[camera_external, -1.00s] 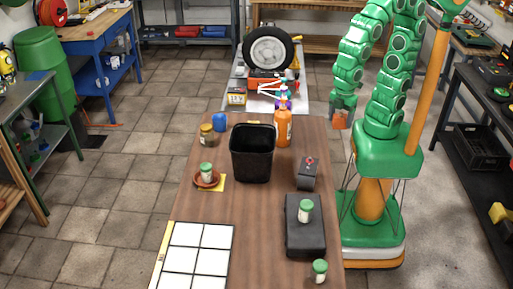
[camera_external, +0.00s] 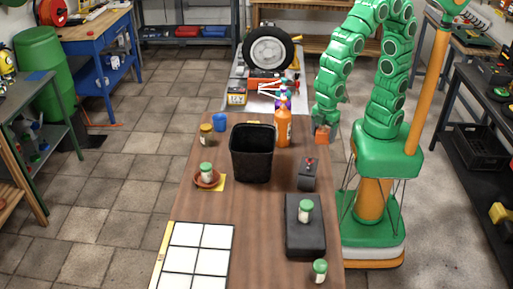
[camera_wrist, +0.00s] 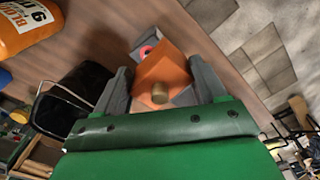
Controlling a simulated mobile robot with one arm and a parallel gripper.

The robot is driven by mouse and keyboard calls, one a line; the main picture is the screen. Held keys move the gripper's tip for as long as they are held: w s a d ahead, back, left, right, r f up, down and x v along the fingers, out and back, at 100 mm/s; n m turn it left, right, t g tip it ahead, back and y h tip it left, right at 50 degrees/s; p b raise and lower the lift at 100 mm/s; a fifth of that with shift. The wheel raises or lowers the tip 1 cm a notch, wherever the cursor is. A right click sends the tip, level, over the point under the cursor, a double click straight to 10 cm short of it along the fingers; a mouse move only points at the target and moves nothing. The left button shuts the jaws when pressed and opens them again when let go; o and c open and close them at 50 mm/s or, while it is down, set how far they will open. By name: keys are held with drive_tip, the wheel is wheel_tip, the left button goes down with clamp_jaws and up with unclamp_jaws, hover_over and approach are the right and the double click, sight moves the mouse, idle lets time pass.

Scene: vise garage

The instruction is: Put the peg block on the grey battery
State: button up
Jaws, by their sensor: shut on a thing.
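My gripper (camera_external: 324,136) is shut on the peg block (camera_wrist: 162,76), an orange block with a brass-coloured peg that shows between the two grey fingers in the wrist view. The peg block also shows in the external view (camera_external: 321,132), held near the table's right edge, beyond the grey battery. The grey battery (camera_external: 307,178) is a dark grey block with red parts on top, standing on the right side of the table. In the wrist view the peg block hides most of a grey thing with a pink-red ring (camera_wrist: 147,50), which looks like the battery.
A black bin (camera_external: 252,155) stands mid-table, with an orange bottle (camera_external: 283,128) beside it. A dark flat box (camera_external: 304,240) with a green-lidded jar (camera_external: 305,211) on it lies nearer the camera. A white grid board (camera_external: 197,255) lies at the front left.

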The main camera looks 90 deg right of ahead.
drive_tip(key=shift+w+a+f, duration=0.55)
drive_tip(key=shift+w+f, duration=0.2)
drive_tip(key=shift+f, duration=0.25)
drive_tip(key=shift+w+a+f, duration=0.5)
drive_tip(key=shift+w+f, duration=0.2)
drive_tip(key=shift+f, duration=0.35)
drive_tip(key=shift+w+a+f, duration=0.55)
drive_tip(key=shift+w+f, duration=0.2)
drive_tip(key=shift+f, duration=1.85)
drive_tip(key=o, duration=1.1)
drive_tip(key=shift+f, duration=0.1)
drive_tip(key=shift+c, duration=0.2)
wheel_tip(320, 180, up, 12)
